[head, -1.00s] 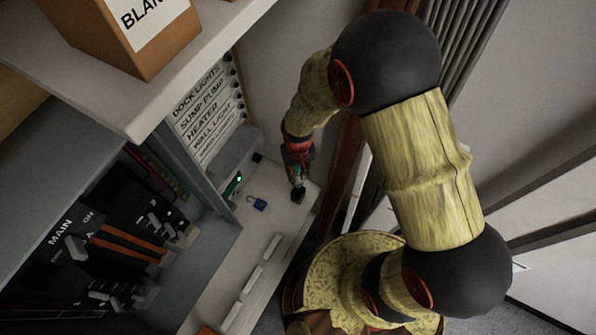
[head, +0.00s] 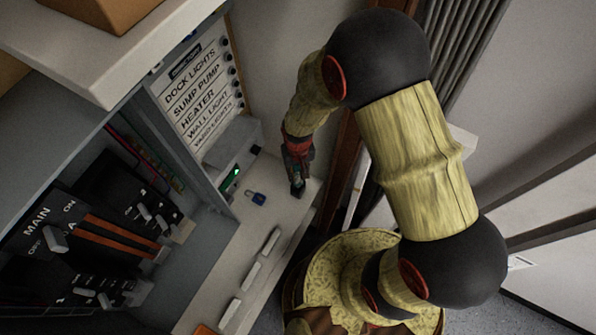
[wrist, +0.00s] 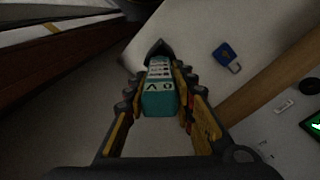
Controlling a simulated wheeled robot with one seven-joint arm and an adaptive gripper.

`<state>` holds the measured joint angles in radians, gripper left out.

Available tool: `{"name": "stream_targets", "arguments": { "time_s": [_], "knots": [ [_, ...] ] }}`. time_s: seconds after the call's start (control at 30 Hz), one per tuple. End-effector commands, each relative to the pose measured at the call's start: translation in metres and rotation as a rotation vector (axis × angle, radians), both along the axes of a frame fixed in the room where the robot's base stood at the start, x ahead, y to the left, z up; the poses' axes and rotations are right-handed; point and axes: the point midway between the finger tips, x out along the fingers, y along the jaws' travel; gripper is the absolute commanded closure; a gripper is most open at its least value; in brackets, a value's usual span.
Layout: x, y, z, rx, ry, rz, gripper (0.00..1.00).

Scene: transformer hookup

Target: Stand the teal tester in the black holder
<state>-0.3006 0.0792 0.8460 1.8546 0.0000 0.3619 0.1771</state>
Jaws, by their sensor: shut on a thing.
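The teal tester (wrist: 160,98), with a light labelled face, is between the two fingers of my gripper (head: 297,174) in the wrist view. My gripper is shut on it, with fingers along its left and right sides. The black holder (wrist: 158,47) shows just past the tester's far end. In the head view the holder (head: 298,190) is a small dark shape on the pale shelf, right below my gripper. The tester's far end overlaps the holder in the wrist view; I cannot tell whether it is inside or just above it.
A blue padlock (head: 258,198) lies on the shelf left of the holder. A device with a green screen (head: 231,180) stands farther left. Pale bars (head: 252,278) line the shelf's front part. A breaker panel (head: 120,220) and a labelled switch board (head: 195,95) are at left.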

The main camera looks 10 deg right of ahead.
Motion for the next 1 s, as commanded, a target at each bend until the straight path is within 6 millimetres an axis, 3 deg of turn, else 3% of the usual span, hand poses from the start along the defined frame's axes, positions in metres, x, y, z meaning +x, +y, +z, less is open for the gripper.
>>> {"name": "stream_targets", "arguments": {
  "time_s": [0.07, 0.1, 0.47, 0.8, 1.0],
  "knots": [
    [0.000, 0.000, 0.000, 0.000, -0.001, 0.000, 1.00],
    [0.000, 0.000, 0.000, 0.000, -0.001, 0.000, 0.74],
    [0.000, 0.000, 0.000, 0.000, 0.000, 0.000, 0.54],
    [0.000, 0.000, 0.002, 0.000, -0.001, 0.000, 0.53],
    [0.001, 0.000, 0.027, 0.002, -0.005, 0.000, 0.53]
  ]
}}
